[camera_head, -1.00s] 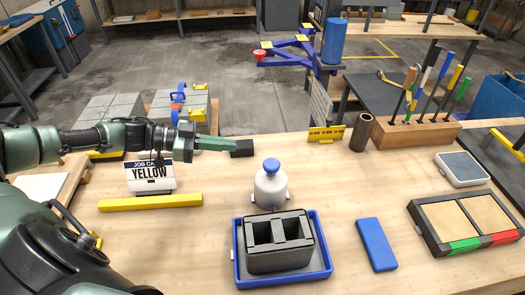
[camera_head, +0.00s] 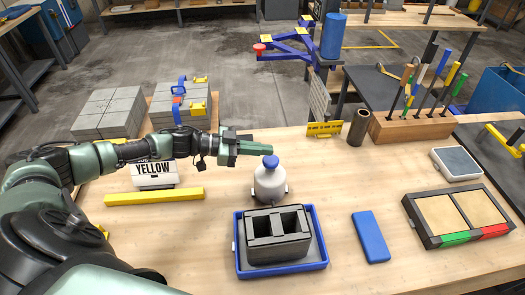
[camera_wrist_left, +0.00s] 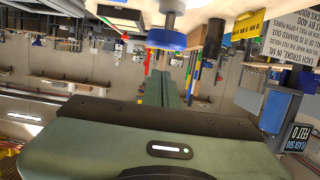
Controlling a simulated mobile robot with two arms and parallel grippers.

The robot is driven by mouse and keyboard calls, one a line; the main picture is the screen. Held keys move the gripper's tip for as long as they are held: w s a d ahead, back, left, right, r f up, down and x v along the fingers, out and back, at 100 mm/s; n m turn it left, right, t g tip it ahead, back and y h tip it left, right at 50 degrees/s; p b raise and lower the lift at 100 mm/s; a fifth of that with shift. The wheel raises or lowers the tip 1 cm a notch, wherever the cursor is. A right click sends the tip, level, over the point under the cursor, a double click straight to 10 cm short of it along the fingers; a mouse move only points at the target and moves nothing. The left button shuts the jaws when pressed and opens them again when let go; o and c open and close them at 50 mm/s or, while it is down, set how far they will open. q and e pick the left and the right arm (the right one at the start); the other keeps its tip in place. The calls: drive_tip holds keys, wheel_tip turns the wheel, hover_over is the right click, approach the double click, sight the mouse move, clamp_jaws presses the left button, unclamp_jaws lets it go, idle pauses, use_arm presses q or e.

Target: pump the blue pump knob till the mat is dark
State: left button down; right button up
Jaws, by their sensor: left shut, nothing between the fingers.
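The pump (camera_head: 270,184) is a white bottle with a blue knob (camera_head: 270,161), upright behind the blue tray. My left gripper (camera_head: 268,149) has its green fingers shut and empty, pointing right, with the tips close above the knob. In the left wrist view, which looks upside down, the blue knob (camera_wrist_left: 167,40) shows just past the fingertips (camera_wrist_left: 163,75); contact cannot be told. A pale grey-blue pad (camera_head: 458,162) in a white frame lies at the right; I cannot tell if it is the mat. My right gripper is not in view.
A dark two-hole mould (camera_head: 278,237) sits in the blue tray (camera_head: 241,270). A blue slab (camera_head: 370,237), a yellow bar (camera_head: 154,197) and a white job card (camera_head: 154,174) are on the table. A tool rack (camera_head: 412,125) stands at the back right.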

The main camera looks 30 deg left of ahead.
sight(271, 164)
use_arm(q)
drive_tip(key=shift+s+f, duration=0.1)
drive_tip(key=shift+f, duration=1.15)
wheel_tip(271, 164, down, 3)
drive_tip(key=shift+r+b, duration=0.15)
drive_tip(key=shift+b, duration=0.55)
drive_tip(key=shift+s, duration=0.1)
